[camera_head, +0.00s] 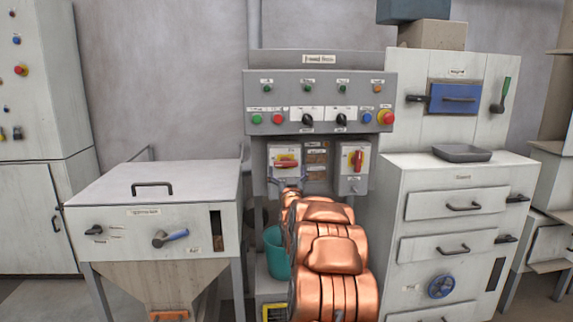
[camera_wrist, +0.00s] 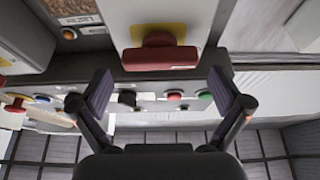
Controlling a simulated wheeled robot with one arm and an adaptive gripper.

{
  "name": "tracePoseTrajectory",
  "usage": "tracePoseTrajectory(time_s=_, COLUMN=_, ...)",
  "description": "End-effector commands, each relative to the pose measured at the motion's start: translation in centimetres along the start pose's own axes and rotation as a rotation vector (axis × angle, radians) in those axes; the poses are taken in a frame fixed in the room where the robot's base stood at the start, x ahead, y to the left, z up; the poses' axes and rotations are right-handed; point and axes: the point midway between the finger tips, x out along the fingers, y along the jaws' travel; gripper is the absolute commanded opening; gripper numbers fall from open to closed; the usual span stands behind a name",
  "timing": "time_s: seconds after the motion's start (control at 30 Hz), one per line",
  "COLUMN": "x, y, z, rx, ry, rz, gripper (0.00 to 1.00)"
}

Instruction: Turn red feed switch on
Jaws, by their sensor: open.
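Two red switch handles sit on yellow plates below the button panel. The left red switch (camera_head: 286,161) has its handle lying level on a white box; the right red switch (camera_head: 358,160) has its handle upright. Their labels are too small to read, so I cannot tell which is the feed switch. My gripper (camera_head: 288,183) is just below the left switch, partly hidden by my copper arm. In the wrist view, inverted, my gripper (camera_wrist: 164,84) is open and empty. The level red handle (camera_wrist: 160,57) lies ahead between the fingertips, with no visible contact.
The grey control panel (camera_head: 320,100) with several buttons and knobs overhangs the switches. Small label plates (camera_head: 317,156) sit between the switch boxes. A white hopper cabinet (camera_head: 150,205) stands left, a white drawer cabinet (camera_head: 460,185) right. A teal bucket (camera_head: 276,255) is low beside my arm.

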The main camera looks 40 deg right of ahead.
Motion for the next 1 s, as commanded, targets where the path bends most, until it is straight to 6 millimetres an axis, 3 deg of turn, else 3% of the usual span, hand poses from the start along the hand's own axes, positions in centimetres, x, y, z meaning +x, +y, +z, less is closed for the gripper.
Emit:
tracePoseTrajectory(time_s=0.4, x=3.2, y=0.0, z=-0.1, rx=0.000, ry=0.001, rz=0.000, gripper=1.00)
tracePoseTrajectory(time_s=0.83, x=3.6, y=0.0, z=-0.1, rx=0.000, ry=0.001, rz=0.001, gripper=1.00)
tracePoseTrajectory(time_s=1.0, x=3.6, y=0.0, z=-0.1, rx=0.000, ry=0.001, rz=0.001, gripper=0.83)
